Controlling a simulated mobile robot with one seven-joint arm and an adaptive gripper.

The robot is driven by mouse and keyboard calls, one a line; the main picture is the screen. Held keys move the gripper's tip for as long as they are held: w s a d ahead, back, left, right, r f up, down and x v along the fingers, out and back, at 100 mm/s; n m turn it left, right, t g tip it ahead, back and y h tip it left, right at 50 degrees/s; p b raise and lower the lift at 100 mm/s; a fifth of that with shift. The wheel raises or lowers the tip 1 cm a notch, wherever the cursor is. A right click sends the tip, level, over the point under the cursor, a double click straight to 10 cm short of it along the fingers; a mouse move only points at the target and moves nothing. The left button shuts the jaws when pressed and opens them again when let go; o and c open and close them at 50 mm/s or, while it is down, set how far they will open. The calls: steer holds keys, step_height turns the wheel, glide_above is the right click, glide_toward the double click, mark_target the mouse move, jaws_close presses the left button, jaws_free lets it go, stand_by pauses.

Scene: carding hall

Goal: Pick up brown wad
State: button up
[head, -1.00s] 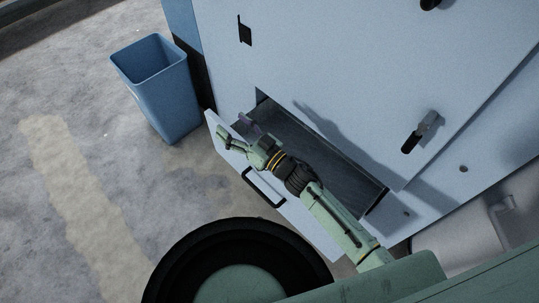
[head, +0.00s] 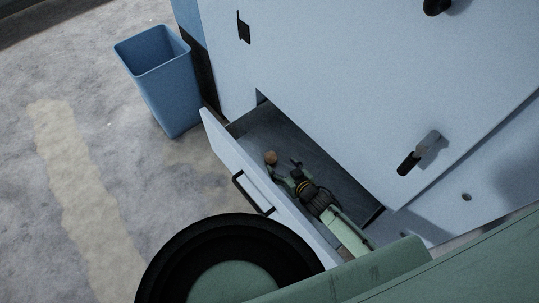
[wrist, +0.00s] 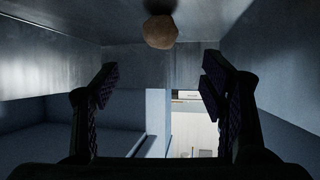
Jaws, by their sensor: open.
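The brown wad (head: 271,157) is a small rounded tan lump inside the open drawer (head: 232,160), near its left end. In the wrist view the brown wad (wrist: 160,32) shows at the top middle, ahead of the fingers and above the gap between them. My gripper (head: 282,168) is down in the drawer, just right of and below the wad. In the wrist view my gripper (wrist: 160,88) has its two dark fingers wide apart with nothing between them. The wad is apart from the fingers there.
The drawer's front panel and side walls stand close around my gripper. The pale machine front (head: 330,90) rises behind, with a black-and-grey handle (head: 417,153) at the right. A blue bin (head: 160,85) stands on the floor to the left. Bare floor lies left of the drawer.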

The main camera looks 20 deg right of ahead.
mark_target(272, 156)
steer(key=x, duration=0.5)
steer(key=shift+s, duration=0.1)
steer(key=shift+p+x, duration=0.6)
steer(key=shift+x, duration=2.35)
steer(key=shift+d, duration=0.15)
steer(key=c, duration=1.1)
